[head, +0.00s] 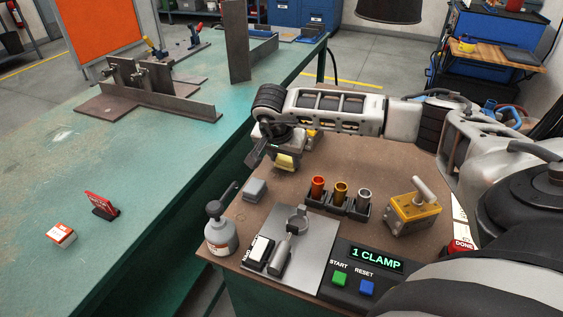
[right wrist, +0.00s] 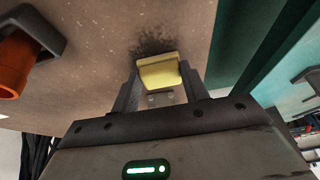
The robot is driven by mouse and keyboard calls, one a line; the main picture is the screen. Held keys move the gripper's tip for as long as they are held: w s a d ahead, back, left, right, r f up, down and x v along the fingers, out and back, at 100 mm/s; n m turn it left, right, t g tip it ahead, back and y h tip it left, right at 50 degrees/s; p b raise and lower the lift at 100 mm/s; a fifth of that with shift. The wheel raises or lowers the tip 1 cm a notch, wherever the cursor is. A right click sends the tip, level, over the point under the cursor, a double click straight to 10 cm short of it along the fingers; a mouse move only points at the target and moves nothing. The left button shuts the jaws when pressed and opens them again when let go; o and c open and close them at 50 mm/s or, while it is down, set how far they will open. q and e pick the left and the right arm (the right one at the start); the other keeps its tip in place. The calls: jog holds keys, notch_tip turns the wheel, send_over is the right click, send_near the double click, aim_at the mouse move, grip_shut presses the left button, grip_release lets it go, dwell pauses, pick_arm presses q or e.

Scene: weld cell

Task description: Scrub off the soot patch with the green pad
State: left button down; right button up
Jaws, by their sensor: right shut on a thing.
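My right gripper (head: 279,160) is shut on a small pad (head: 285,163) over the far left part of the brown tabletop. In the right wrist view, the pad (right wrist: 158,73) sits between the two fingers (right wrist: 157,88). Its visible faces look yellow; I see no green on it. A dark speckled soot patch (right wrist: 152,42) shows on the brown surface just beyond the pad, which covers part of it. I cannot tell whether the pad touches the surface. In the head view I cannot make out the soot patch near my gripper. My left gripper is not in view.
On the brown table (head: 232,225) stand a grey block (head: 255,190), a spray bottle (head: 221,232), a rack of coloured cups (head: 341,196), a yellow box with a handle (head: 413,212) and a button panel (head: 361,272). A green bench (head: 150,160) with steel parts lies to the left.

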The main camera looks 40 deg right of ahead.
jog(key=shift+w+d+f+b, duration=0.1)
jog(key=shift+w+d+b, duration=0.25)
jog(key=shift+d, duration=0.35)
jog(key=shift+w+d+f+b, duration=0.1)
jog(key=shift+w+d+b, duration=0.2)
jog(key=shift+d, duration=0.35)
jog(key=shift+s+d+r+p, duration=0.15)
jog(key=shift+s+d+p, duration=0.2)
jog(key=shift+s+p, duration=0.1)
jog(key=shift+s+a+r+p, duration=0.1)
jog(key=shift+s+a+p, duration=0.25)
jog(key=shift+a, duration=0.35)
jog(key=shift+s+a+p, duration=0.25)
jog(key=shift+s+a, duration=0.05)
jog(key=shift+a, duration=0.35)
jog(key=shift+s+a+p, duration=0.2)
jog(key=shift+s+a, duration=0.25)
jog(key=shift+a, duration=0.4)
jog(key=shift+s+a+p, duration=0.15)
jog(key=shift+s+a, duration=0.25)
jog(key=shift+a, duration=0.4)
jog(key=shift+s+a+p, duration=0.2)
jog(key=shift+s+a, duration=0.25)
jog(key=shift+a, duration=0.4)
jog(key=shift+s+a, duration=0.35)
jog(key=shift+a, duration=0.3)
jog(key=shift+d, duration=0.1)
